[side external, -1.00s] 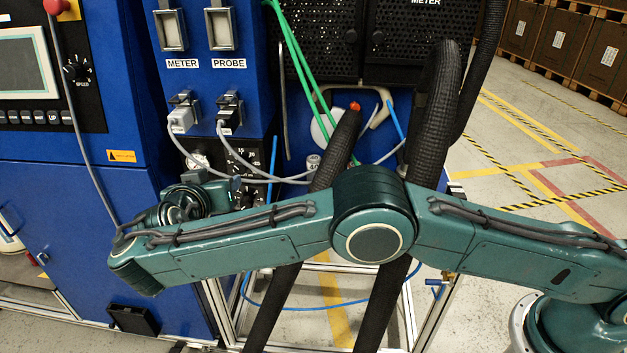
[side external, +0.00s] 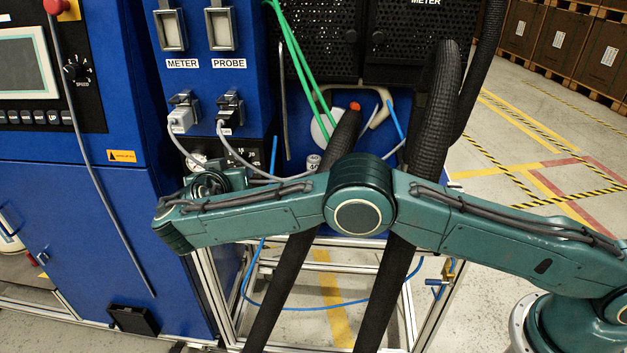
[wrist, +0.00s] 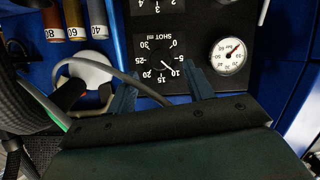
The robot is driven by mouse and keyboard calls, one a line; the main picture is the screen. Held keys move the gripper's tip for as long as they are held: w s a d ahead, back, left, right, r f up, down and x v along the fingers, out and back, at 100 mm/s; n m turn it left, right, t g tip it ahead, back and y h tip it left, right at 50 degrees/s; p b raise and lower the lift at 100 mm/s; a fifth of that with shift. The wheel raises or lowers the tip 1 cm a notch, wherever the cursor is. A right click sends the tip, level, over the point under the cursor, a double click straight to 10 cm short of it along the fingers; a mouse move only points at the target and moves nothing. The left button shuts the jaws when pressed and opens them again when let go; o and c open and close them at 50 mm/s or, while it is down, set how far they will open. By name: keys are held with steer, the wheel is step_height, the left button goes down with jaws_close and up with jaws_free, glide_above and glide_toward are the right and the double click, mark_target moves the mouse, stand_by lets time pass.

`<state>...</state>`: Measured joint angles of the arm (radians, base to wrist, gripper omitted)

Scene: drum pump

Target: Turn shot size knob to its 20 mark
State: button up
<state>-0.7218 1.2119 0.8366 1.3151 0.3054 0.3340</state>
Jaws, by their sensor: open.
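The shot size knob (wrist: 163,60) is a dark dial on a black panel, upside down in the wrist view, with marks from 0 to 30 around it and the label "SHOT ml". Its white pointer line slants to the lower right, near the 10 mark. My gripper (wrist: 161,82) is open, its two blue-green fingers apart on either side of the dial's lower edge, with nothing between them except the panel face and a grey cable. In the side view my gripper (side external: 212,182) is partly behind my own arm. The dial panel (side external: 248,154) shows only in part there; the knob is hidden.
A round white gauge (wrist: 231,56) sits right of the dial in the wrist view. A grey cable (wrist: 140,84) crosses near the left finger. Coloured capped vials (wrist: 74,20) stand at upper left.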

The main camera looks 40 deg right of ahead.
steer(key=shift+x, duration=2.25)
steer(key=c, duration=1)
